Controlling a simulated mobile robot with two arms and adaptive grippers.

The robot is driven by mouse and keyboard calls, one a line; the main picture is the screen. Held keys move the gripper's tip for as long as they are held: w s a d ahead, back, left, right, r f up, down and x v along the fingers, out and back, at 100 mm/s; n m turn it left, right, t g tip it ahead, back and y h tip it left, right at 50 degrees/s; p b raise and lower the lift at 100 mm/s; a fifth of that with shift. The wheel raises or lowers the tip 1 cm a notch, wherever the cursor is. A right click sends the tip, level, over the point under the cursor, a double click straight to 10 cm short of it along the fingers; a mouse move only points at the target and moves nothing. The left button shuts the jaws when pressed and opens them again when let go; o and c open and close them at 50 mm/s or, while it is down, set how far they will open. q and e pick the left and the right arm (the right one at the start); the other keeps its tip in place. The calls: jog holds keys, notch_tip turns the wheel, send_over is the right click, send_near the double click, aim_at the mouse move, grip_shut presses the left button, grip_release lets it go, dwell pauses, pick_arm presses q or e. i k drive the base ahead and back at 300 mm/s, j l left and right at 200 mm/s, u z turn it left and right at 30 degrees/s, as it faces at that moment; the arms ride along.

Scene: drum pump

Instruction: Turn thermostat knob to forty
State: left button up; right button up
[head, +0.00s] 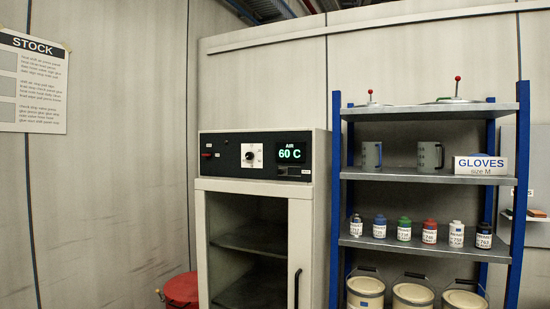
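The thermostat knob (250,156) is a small dark knob on a white square dial plate in the middle of the oven's black control panel (225,155). The dial's numbers are too small to read. The panel sits at the top of a beige cabinet oven (321,200) with a glass door and dark shelves inside. Neither of my grippers is in the head view.
A blue-post shelf rack (334,200) stands close at the oven's right, with mugs, a gloves box (481,165) and several small bottles. Several pails (365,290) stand below. A red drum (183,290) is left of the oven. A stock sign (33,85) hangs on the left wall.

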aim_at(249, 156)
jog(key=i+j+z, duration=0.3)
jog(key=j, duration=0.3)
jog(key=i+j+z, duration=0.3)
jog(key=j, duration=0.35)
jog(key=i+j+z, duration=0.15)
jog(key=j, duration=0.2)
